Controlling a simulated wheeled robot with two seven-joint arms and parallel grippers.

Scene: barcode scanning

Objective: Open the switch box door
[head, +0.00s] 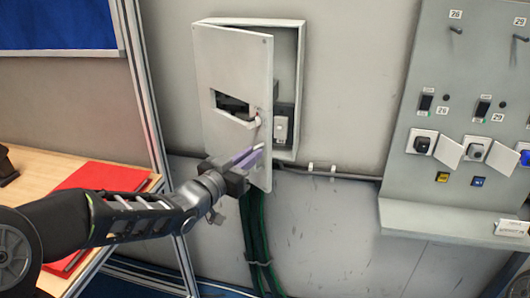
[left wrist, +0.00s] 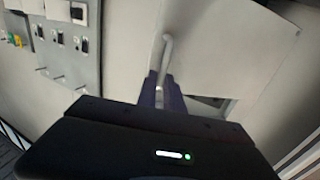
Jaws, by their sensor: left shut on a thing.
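The grey switch box (head: 287,30) hangs on the wall. Its door (head: 232,70) is hinged on the left and stands ajar, with a gap along its right side showing a light switch part (head: 282,128) inside. The door has a rectangular cut-out and a small white handle (head: 254,122) near its right edge. My left gripper (head: 254,157) is at the lower right of the door, shut on the handle. In the left wrist view, the pale handle (left wrist: 166,52) runs down between the purple fingers (left wrist: 162,95), in front of the door (left wrist: 225,45). My right gripper is not in view.
Green cables (head: 254,235) run down below the box. A grey panel (head: 400,170) with sockets and switches stands at the right. A wooden table (head: 38,170) with a red folder (head: 105,177) and a metal frame post (head: 145,95) are at the left.

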